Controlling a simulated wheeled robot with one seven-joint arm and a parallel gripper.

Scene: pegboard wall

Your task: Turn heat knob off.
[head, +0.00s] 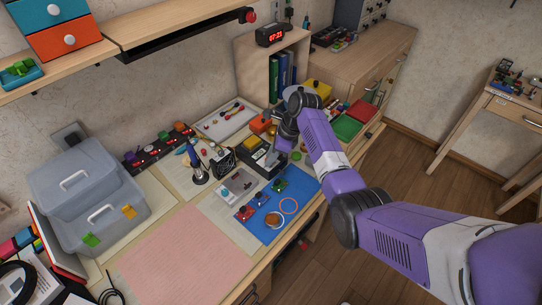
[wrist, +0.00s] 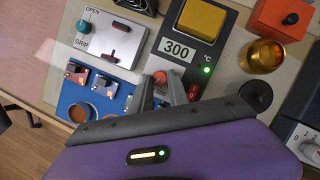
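I cannot tell for sure which control is the heat knob; no heat label is readable. The black station (wrist: 190,45) has a 300 °C display (wrist: 176,49), a lit green lamp (wrist: 207,70), a yellow block (wrist: 203,18) and a red switch (wrist: 193,92). A dark round knob (wrist: 255,95) is right of it. A white numbered dial (wrist: 310,150) is partly cut off at the lower right. My gripper (wrist: 160,82) has its fingers apart just left of the station's front, with a small reddish part showing between them. In the head view my gripper (head: 273,152) is over the station area, partly hidden by the arm.
A grip panel with a blue knob (wrist: 82,25) and a blue mat (wrist: 75,100) with small parts lie to the left. A brass cup (wrist: 262,57) and an orange box (wrist: 285,18) are at the right. The pink mat (head: 175,255) is clear.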

